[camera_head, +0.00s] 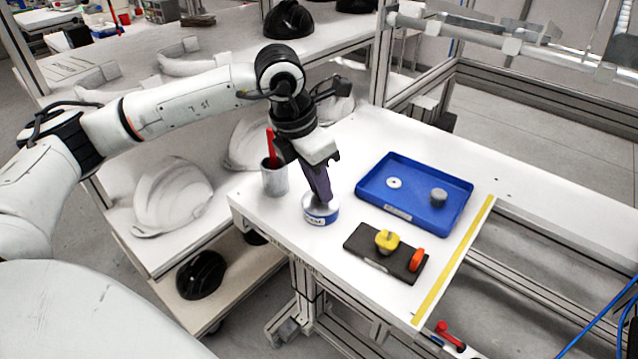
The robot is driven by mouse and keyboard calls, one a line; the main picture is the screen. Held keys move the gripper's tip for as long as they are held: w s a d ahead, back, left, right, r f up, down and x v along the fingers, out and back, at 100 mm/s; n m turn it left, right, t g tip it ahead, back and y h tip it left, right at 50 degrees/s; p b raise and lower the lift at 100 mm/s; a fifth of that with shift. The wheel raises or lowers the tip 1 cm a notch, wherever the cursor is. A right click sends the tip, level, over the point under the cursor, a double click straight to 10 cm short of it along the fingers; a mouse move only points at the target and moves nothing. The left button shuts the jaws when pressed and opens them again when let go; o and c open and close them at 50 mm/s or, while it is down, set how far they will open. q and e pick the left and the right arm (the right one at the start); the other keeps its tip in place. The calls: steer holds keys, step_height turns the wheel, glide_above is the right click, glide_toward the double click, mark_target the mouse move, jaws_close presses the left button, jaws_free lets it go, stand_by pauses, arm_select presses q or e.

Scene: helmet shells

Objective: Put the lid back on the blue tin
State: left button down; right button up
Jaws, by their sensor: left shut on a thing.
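The blue tin (321,217) stands upright on the white table near its left edge, with a white label band on its side. My left gripper (320,198) points down right above it and is shut on the pale lid (311,203). The lid is at the tin's top, mostly hidden by the fingers. I cannot tell whether it is fully seated or slightly raised. My right gripper is not in view.
A grey cup (274,182) with a red-handled tool stands left of the tin. A blue tray (416,211) with a white ring (393,183) and grey cylinder (438,196) lies right. A dark block (361,244) with yellow and orange parts lies in front. Yellow tape (455,257) marks the right side.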

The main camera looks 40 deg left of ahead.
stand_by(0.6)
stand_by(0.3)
arm_select(q)
steer(key=c, duration=1.1)
jaws_free()
steer(key=shift+r+p, duration=2.2)
steer(key=shift+r, duration=1.3)
jaws_close()
